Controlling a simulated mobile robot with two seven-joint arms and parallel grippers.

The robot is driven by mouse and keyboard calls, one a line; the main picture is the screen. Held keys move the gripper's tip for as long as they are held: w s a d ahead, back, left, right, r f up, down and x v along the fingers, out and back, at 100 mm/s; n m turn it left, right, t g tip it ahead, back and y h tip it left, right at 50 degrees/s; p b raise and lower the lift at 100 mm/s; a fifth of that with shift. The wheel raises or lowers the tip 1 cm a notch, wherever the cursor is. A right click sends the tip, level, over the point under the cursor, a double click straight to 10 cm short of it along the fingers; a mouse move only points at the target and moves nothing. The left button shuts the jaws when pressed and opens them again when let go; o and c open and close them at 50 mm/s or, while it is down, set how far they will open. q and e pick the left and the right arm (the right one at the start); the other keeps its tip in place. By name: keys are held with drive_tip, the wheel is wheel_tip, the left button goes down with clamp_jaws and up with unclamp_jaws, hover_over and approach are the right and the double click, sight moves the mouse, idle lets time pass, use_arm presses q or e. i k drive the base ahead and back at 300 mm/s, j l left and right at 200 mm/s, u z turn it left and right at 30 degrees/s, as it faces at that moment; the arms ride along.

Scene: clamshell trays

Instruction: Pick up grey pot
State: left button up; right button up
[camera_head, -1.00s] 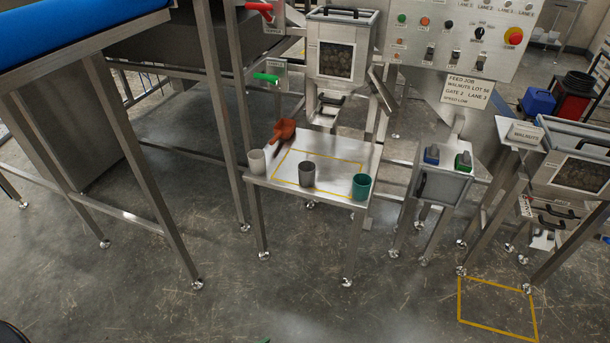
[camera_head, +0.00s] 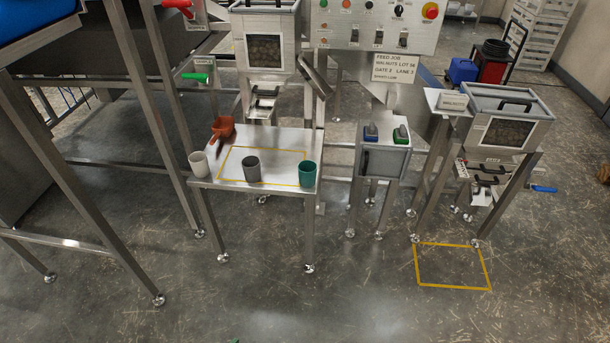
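The grey pot (camera_head: 252,170) stands upright on a small steel table (camera_head: 225,188), near its front edge and on the front line of a yellow outline. A white pot (camera_head: 199,165) stands to its left at the table's left edge. A teal pot (camera_head: 307,174) stands to its right near the front right corner. An orange scoop (camera_head: 222,129) lies behind the grey pot, towards the back left. Neither of my grippers shows in the head view.
A steel hopper (camera_head: 265,22) with a window stands behind the table. A box with blue and green switches (camera_head: 384,162) is on a stand to the right. Another hopper stand (camera_head: 512,100) is farther right.

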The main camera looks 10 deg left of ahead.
sight(250, 165)
drive_tip(key=i+j, duration=0.3)
drive_tip(key=j, duration=0.15)
drive_tip(key=i+j, duration=0.6)
drive_tip(key=j, duration=0.25)
drive_tip(key=i+j, duration=0.25)
drive_tip(key=j, duration=0.2)
